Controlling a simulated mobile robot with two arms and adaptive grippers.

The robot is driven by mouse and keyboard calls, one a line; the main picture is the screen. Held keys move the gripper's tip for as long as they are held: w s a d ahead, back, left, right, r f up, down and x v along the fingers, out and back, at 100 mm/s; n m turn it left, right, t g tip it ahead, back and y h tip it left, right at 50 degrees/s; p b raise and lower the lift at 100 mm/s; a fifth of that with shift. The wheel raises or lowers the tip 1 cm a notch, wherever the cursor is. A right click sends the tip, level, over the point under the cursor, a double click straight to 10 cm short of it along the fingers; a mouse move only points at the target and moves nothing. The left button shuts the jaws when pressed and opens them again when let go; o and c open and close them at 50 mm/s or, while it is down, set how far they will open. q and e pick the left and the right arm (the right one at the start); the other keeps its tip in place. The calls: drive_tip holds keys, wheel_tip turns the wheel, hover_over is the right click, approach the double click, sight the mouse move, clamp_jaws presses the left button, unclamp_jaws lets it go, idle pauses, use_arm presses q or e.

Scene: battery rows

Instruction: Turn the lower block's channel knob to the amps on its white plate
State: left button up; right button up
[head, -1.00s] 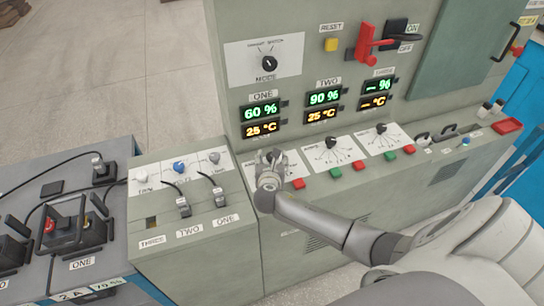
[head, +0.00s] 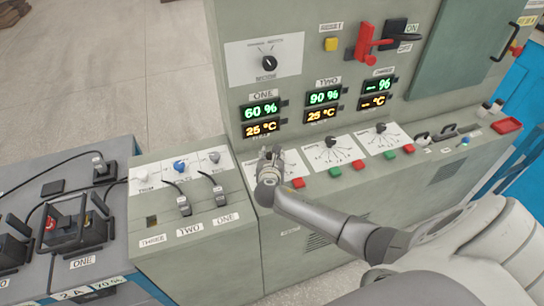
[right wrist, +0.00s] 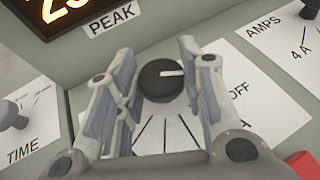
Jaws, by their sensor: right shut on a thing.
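My right gripper (head: 271,156) is at the leftmost dial of the sloped panel, below display ONE. In the right wrist view its fingers close around a black knob (right wrist: 160,82) whose white pointer line points right. The dial's white plate (right wrist: 170,135) shows radiating lines and the word OFF; its numbers are hidden behind the fingers. At lower left, a blue-grey block (head: 110,262) labelled ONE carries a white plate (head: 92,288) that seems to read 2 A and 70 %. My left gripper is not in view.
Two similar knobs (head: 331,142) (head: 381,127) stand to the right, with red and green buttons between the plates. The right wrist view shows an AMPS plate (right wrist: 270,30) and a TIME plate (right wrist: 25,135) beside the fingers. Small toggles and plugs sit left of my gripper.

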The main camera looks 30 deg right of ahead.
drive_tip(key=shift+m+g, duration=0.3)
drive_tip(key=shift+w+a+m+g+h, duration=0.1)
drive_tip(key=shift+m+g+h, duration=0.35)
drive_tip(key=shift+h, duration=0.25)
drive_tip(key=shift+m+g+h, duration=0.6)
drive_tip(key=shift+m+g, duration=0.05)
drive_tip(key=shift+m, duration=0.2)
drive_tip(key=m+g+b, duration=0.1)
drive_tip(key=m+g+h, duration=0.1)
drive_tip(key=shift+w+a+f+m+g+h+b, duration=0.1)
drive_tip(key=shift+w+f+m+g+h+b, duration=0.05)
drive_tip(key=shift+m+g+h+b, duration=0.2)
drive_tip(key=m+g+h+b, duration=0.1)
drive_tip(key=m+g+b, duration=0.3)
drive_tip(key=g+b, duration=0.1)
drive_tip(key=shift+w+f+m+b, duration=0.15)
drive_tip(key=shift+m+b, duration=0.1)
drive_tip(key=shift+b, duration=0.35)
drive_tip(key=shift+r+m+g+b, duration=0.25)
drive_tip(key=shift+m+g+b, duration=0.65)
drive_tip(key=shift+b, duration=0.35)
